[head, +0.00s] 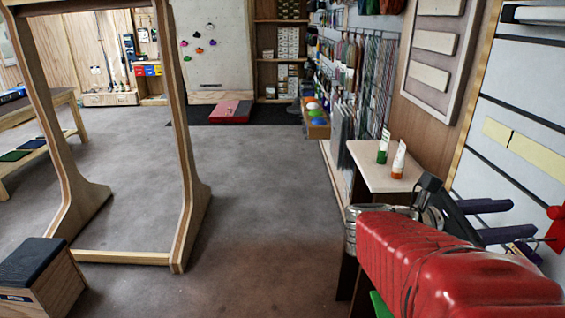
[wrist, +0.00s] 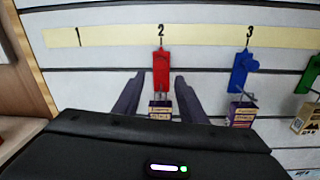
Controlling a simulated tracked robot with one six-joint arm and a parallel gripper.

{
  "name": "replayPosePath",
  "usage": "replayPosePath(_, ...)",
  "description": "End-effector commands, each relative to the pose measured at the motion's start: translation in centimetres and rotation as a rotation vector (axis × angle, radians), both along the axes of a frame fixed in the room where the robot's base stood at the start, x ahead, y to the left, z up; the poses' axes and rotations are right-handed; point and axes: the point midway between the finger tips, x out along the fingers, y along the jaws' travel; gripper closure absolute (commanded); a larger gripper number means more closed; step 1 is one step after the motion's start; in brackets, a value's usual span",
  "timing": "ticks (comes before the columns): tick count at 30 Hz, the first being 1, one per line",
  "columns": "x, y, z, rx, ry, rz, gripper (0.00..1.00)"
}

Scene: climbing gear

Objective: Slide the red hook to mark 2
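In the wrist view the red hook (wrist: 161,70) hangs on the slatted wall directly below mark 2 (wrist: 161,30) on the yellow strip (wrist: 110,36). A small box (wrist: 160,110) hangs from it. My gripper (wrist: 159,76) is open, with one dark finger on each side of the red hook and a gap to each. In the head view my gripper (head: 525,217) points at the wall at the right. The red hook (head: 556,226) shows at the right edge, just beyond the fingertips.
A blue hook (wrist: 239,70) with a small box (wrist: 243,113) hangs under mark 3. A green hook (wrist: 309,76) with a box is at the right edge. The wall under mark 1 is bare. A small shelf (head: 370,168) with two tubes stands left of my arm.

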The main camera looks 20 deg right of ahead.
Motion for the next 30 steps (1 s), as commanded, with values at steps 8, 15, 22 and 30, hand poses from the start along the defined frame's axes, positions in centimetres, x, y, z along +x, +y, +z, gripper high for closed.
replayPosePath(8,1.0,2.4,0.0,-0.001,0.001,0.003,0.62)
replayPosePath(15,1.3,3.4,0.0,0.000,0.000,0.001,0.62)
replayPosePath(22,1.3,3.5,0.0,0.000,0.000,0.001,0.62)
replayPosePath(30,1.3,3.5,0.0,0.000,0.000,0.001,0.62)
